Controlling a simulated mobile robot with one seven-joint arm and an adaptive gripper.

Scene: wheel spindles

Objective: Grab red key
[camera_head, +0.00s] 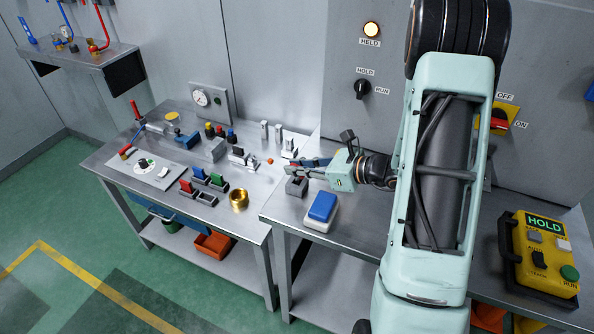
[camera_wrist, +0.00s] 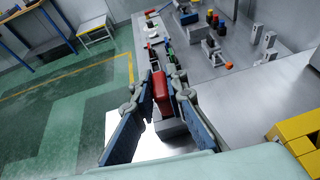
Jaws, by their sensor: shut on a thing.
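The red key (camera_wrist: 160,95) is a small red block between the two blue-grey fingers of my gripper (camera_wrist: 167,90) in the wrist view. The fingers touch it from both sides. In the head view my gripper (camera_head: 304,167) reaches left, low over the near left corner of the right bench, with a bit of red at its fingertips. A grey block (camera_head: 296,187) is right under the fingertips; it also shows below the key in the wrist view (camera_wrist: 172,129). I cannot tell whether the key is clear of this block.
A blue-and-white block (camera_head: 321,208) lies just in front of my gripper. A yellow control box (camera_head: 541,253) reading HOLD stands at the right.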

